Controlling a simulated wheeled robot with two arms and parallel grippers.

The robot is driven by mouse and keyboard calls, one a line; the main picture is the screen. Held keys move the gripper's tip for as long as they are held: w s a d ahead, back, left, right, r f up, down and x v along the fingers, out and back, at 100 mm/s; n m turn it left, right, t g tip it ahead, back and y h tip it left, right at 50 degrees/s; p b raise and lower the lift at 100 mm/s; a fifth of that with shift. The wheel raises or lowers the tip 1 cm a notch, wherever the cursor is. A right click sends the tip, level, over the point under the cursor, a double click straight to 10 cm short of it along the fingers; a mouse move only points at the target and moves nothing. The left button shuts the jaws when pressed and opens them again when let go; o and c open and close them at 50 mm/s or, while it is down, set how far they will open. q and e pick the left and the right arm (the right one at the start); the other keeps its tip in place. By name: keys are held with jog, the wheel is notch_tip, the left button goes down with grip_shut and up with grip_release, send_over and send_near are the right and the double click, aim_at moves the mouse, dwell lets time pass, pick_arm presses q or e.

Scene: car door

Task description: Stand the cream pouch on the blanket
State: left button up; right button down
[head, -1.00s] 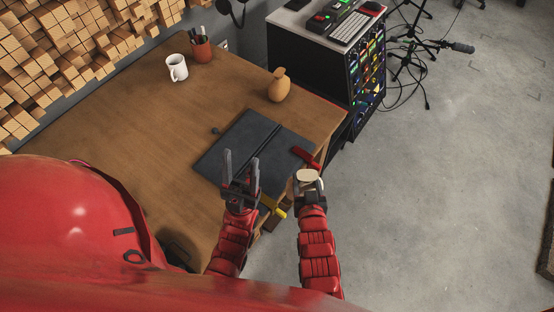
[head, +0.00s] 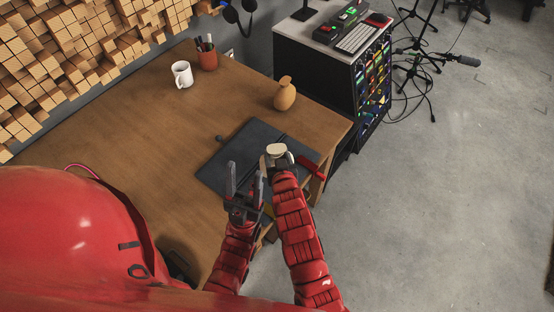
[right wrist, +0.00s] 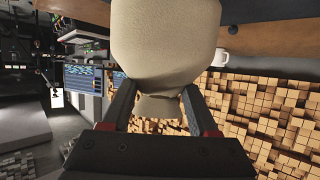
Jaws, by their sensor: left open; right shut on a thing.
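The cream pouch (head: 276,149) is held in my right gripper (head: 279,164), over the right part of the dark grey flat blanket (head: 240,150) on the desk. In the head view I cannot tell the gap between pouch and blanket. In the right wrist view the pouch (right wrist: 165,40) fills the top middle, between the two fingers of the right gripper (right wrist: 156,98). My left gripper (head: 245,182) is open and empty, its fingers pointing up the picture, at the blanket's near edge, left of the right gripper. The arms hide the blanket's near right part.
A tan vase (head: 285,97) stands beyond the blanket. A white mug (head: 182,74) and a pen cup (head: 207,58) stand at the back of the wooden desk (head: 130,140). The desk's left side is clear.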

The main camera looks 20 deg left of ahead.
jog(key=shift+w+a, duration=0.1)
jog(key=shift+w, duration=0.2)
jog(key=shift+w+f+b, duration=0.1)
jog(key=shift+f+b, duration=0.7)
jog(key=shift+f, duration=0.95)
jog(key=shift+f, duration=0.15)
jog(key=shift+c, duration=0.8)
grip_release()
